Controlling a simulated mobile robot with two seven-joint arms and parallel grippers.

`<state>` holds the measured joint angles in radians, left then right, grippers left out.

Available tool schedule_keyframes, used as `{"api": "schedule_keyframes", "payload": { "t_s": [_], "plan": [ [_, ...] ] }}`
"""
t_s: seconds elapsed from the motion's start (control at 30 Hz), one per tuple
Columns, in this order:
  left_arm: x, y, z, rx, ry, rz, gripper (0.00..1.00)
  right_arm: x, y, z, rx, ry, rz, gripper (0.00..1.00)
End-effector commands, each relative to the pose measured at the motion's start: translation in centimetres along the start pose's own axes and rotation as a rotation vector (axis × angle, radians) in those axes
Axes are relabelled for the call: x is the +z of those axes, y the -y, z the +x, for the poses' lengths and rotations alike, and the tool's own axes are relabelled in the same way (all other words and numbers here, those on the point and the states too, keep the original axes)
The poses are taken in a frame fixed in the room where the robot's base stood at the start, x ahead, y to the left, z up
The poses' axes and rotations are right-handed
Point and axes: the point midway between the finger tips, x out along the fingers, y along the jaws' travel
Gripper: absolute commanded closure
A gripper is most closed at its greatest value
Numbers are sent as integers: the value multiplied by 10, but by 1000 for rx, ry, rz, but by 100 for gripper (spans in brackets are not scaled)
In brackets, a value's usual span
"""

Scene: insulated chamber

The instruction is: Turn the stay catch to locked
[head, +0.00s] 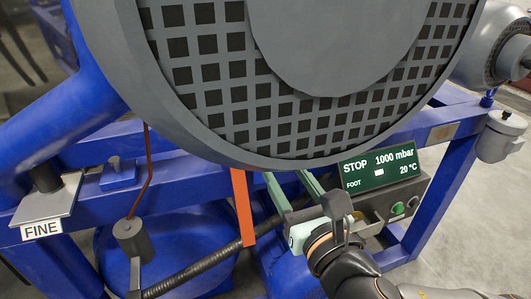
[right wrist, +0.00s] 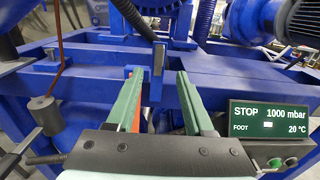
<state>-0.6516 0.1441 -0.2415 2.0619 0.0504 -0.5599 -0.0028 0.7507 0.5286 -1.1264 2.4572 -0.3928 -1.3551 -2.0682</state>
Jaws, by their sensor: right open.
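An orange flat bar (head: 242,208) hangs below the large grey disc in the head view; it may be the stay catch, but I cannot tell for sure. In the right wrist view a sliver of the orange bar (right wrist: 136,118) shows beside the left finger, mostly hidden by it. My right gripper (head: 285,181) has its green fingers apart, just right of the orange bar. In the right wrist view the gripper (right wrist: 158,76) is open, with a blue upright bracket (right wrist: 155,90) showing beyond and between its fingers. I cannot tell whether anything touches. My left gripper is not in view.
The grey disc with a square-holed grid (head: 210,75) overhangs the gripper. A control box with a display (head: 378,168) reading STOP, 1000 mbar stands at the right. Blue frame beams (head: 425,125), a black ribbed hose (head: 195,270) and a hanging dark cylinder (head: 131,238) surround the space.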

Motion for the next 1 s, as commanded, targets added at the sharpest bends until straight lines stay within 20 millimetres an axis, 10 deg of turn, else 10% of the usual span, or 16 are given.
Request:
{"api": "schedule_keyframes", "payload": {
  "t_s": [0.5,1.0],
  "plan": [
    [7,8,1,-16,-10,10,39,-1,0,91,1,-2,2,48],
    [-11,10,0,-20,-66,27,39,0,0,101,2,-1,3,52]
  ]
}}
